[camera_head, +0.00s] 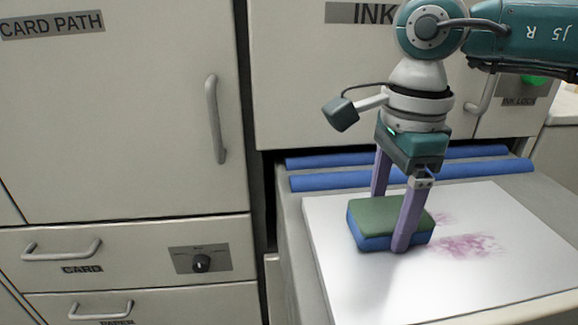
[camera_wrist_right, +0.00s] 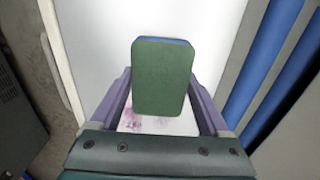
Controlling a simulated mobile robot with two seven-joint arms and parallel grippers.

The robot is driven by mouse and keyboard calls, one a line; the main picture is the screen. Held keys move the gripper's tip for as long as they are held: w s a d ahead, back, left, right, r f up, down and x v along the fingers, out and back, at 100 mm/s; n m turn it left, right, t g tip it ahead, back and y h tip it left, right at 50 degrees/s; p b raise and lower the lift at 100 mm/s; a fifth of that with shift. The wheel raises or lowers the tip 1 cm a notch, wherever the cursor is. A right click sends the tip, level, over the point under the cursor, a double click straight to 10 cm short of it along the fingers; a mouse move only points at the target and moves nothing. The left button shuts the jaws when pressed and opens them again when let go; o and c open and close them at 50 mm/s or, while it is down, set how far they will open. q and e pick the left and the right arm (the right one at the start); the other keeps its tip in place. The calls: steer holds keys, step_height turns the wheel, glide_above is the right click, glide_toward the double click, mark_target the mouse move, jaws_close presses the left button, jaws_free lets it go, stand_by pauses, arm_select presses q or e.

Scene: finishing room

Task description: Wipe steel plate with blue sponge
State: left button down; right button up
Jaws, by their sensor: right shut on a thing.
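The sponge (camera_head: 372,240) is blue with a green top and sits on or just above the steel plate (camera_head: 340,291), toward its left part. My right gripper (camera_head: 391,222) is shut on the sponge, with one purple finger on each side. In the right wrist view the sponge (camera_wrist_right: 161,78) shows its green face between the fingers. The plate looks pale and bears a pinkish-purple stain (camera_head: 465,245) just right of the sponge; part of the stain (camera_wrist_right: 150,124) shows near the gripper in the wrist view. My left gripper is not in view.
Two blue rollers (camera_head: 310,183) lie behind the plate. A cabinet with an INK panel (camera_head: 300,80) rises behind them. Handled doors and drawers (camera_head: 125,245) with a knob (camera_head: 201,263) stand at the left. A green button (camera_head: 534,80) is at the right.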

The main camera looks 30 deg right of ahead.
step_height(320, 180, up, 2)
steer(key=shift+w+a+p, duration=0.1)
steer(key=shift+a+p, duration=0.05)
steer(key=shift+p, duration=0.2)
steer(key=shift+d+r+p, duration=0.3)
steer(key=shift+r+p, duration=0.3)
steer(key=shift+r, duration=0.15)
step_height(320, 180, up, 2)
steer(key=shift+r+p, duration=0.1)
steer(key=shift+p, duration=0.75)
steer(key=shift+r+p, duration=0.8)
steer(key=shift+r, duration=0.3)
